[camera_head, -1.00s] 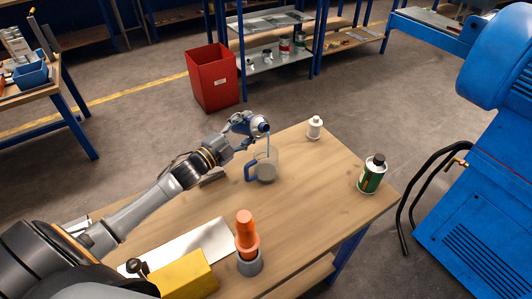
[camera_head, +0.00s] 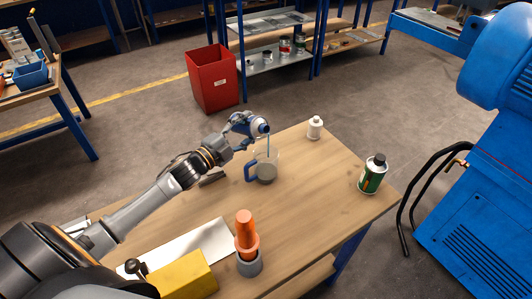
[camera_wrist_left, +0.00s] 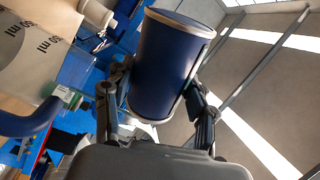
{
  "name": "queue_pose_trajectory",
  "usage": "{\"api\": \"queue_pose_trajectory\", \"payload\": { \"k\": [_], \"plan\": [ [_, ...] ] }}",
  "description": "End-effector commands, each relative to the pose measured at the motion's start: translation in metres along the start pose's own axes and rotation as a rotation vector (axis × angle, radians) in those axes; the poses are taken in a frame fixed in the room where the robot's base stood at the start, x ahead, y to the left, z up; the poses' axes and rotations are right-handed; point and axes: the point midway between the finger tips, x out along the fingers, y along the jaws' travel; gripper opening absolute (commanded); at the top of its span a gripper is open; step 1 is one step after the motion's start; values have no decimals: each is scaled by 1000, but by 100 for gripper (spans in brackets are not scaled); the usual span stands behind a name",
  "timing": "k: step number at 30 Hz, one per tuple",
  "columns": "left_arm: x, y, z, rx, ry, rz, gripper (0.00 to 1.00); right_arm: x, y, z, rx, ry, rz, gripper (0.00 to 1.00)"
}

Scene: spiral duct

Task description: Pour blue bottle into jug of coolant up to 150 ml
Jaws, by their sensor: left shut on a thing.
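My left gripper (camera_head: 240,130) is shut on the blue bottle (camera_head: 258,127) and holds it tilted, mouth to the right, above the jug. In the left wrist view the bottle (camera_wrist_left: 172,65) shows large and dark blue between the two fingers (camera_wrist_left: 158,110). A thin light-blue stream runs from its mouth down into the jug. The jug (camera_head: 265,170) is clear with a blue handle and stands on the table, with greyish liquid low inside. In the left wrist view part of the jug (camera_wrist_left: 30,60) shows ml marks, but the level cannot be read. My right gripper is not in view.
On the wooden table (camera_head: 310,205) stand a white bottle (camera_head: 315,128), a green can with a black cap (camera_head: 372,174), and orange cones in a grey holder (camera_head: 247,245). A yellow block (camera_head: 185,275) and a pale sheet lie at the front. A red bin (camera_head: 212,80) stands behind.

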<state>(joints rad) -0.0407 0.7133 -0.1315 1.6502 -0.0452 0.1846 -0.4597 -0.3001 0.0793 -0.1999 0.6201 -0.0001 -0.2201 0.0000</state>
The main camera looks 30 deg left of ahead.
Motion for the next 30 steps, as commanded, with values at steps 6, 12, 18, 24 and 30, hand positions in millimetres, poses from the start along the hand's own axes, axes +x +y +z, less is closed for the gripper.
{"api": "queue_pose_trajectory", "payload": {
  "k": [6, 12, 18, 24, 30],
  "plan": [
    [0, -1, 0, 13, 3, -2, 12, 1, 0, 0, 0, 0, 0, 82],
    [0, -1, 0, 22, 3, -2, 12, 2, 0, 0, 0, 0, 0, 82],
    [0, -1, 0, 31, 4, -2, 12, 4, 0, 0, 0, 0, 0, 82],
    [0, 0, 0, 40, 4, -2, 12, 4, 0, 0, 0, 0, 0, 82],
    [0, 0, 1, 49, 5, -2, 12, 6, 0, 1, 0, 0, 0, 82]
  ]
}}
